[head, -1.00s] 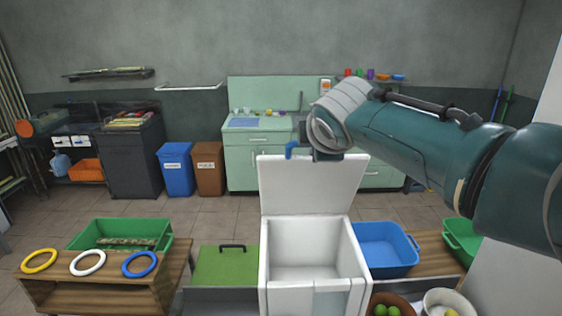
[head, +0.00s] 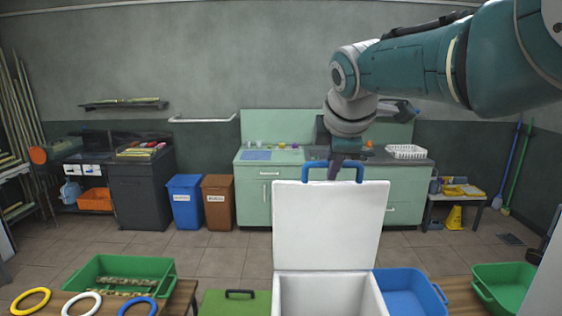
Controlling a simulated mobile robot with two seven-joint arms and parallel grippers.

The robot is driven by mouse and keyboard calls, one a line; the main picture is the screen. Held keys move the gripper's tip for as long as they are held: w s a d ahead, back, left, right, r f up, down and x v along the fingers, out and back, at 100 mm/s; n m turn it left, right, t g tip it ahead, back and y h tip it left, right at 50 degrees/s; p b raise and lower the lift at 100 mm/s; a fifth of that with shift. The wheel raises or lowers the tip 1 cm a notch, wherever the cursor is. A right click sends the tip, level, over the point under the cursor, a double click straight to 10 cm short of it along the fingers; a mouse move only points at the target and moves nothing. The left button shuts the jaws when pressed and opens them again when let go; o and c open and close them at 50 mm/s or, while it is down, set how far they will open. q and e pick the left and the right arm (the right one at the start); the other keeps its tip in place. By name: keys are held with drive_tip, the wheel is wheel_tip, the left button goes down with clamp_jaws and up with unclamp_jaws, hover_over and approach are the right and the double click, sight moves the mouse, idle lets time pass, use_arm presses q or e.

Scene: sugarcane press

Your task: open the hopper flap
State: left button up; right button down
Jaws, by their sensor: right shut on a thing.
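The white hopper (head: 378,296) stands at the bottom centre in the head view, its opening facing up. Its white flap (head: 328,225) stands roughly upright at the back edge of the opening, so the hopper is open. A blue handle (head: 307,172) is fixed at the flap's top edge. My right gripper (head: 345,168) reaches down from the upper right and is shut on the blue handle; its fingertips are partly hidden at the handle and the flap's top edge. My left gripper is not in view.
A blue tub (head: 408,290) is right of the hopper, with a green tub (head: 503,285) farther right. A green lid with a black handle (head: 225,302) lies left. A green crate (head: 118,266) and several rings are at the far left. Open floor lies behind.

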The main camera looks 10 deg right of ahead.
drive_tip(key=shift+s+f, duration=0.1)
drive_tip(key=shift+f, duration=0.05)
drive_tip(key=c, duration=0.9)
unclamp_jaws()
drive_tip(key=shift+d+f, duration=0.1)
drive_tip(key=shift+o, duration=0.2)
drive_tip(key=p+v, duration=1)
drive_tip(key=p, duration=0.2)
drive_tip(key=shift+r, duration=0.4)
